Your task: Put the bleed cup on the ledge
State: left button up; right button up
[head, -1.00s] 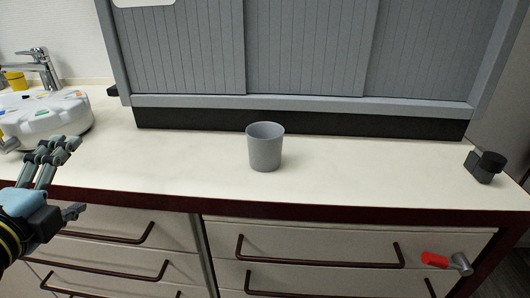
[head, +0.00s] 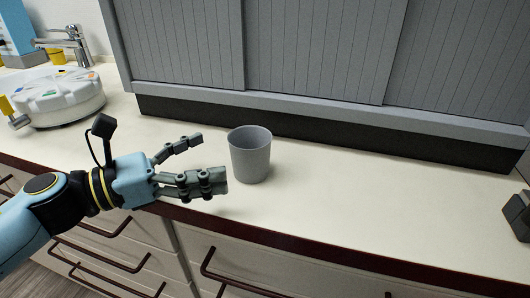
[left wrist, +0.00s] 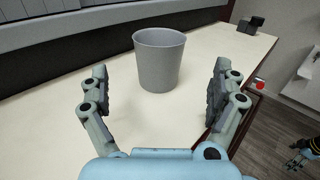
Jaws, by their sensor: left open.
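A grey cup (head: 250,156), open at the top, stands upright on the cream counter; it also shows in the left wrist view (left wrist: 158,62). My left gripper (head: 210,162) is open and empty just left of the cup, its fingers pointing at it. In the left wrist view the cup stands ahead of and between the two spread fingers (left wrist: 160,92), not touching them. A grey ledge (head: 330,114) runs along the base of the panelled shutter cabinet behind the cup.
A white round device (head: 60,98) and a tap (head: 75,42) are at the back left. A small dark object (head: 518,212) stands at the right edge. Drawers with dark handles (head: 250,285) lie below the counter's dark red front edge. The counter right of the cup is clear.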

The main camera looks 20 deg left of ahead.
aim_at(231, 149)
pick_arm(q)
jog(key=x, duration=0.3)
jog(key=shift+d+r+p, duration=0.1)
jog(key=shift+r+p, duration=0.05)
jog(key=shift+p, duration=0.2)
jog(key=x, duration=0.1)
jog(key=p+x, duration=0.1)
jog(key=x, duration=0.2)
jog(key=shift+w+d+r+p, duration=0.2)
jog(key=shift+w+r+p, duration=0.05)
jog(key=shift+r+p, duration=0.1)
jog(key=shift+w+d+f, duration=0.1)
jog(key=shift+w+d, duration=0.1)
pick_arm(e)
jog(key=shift+s+a+r, duration=0.3)
jog(key=shift+r, duration=0.35)
jog(key=shift+s+a+r, duration=0.25)
jog(key=shift+s+r, duration=0.05)
jog(key=shift+r, duration=0.3)
pick_arm(q)
jog(key=shift+c, duration=0.2)
jog(key=c, duration=1.2)
pick_arm(e)
jog(key=shift+s+a, duration=0.3)
jog(key=shift+a, duration=0.25)
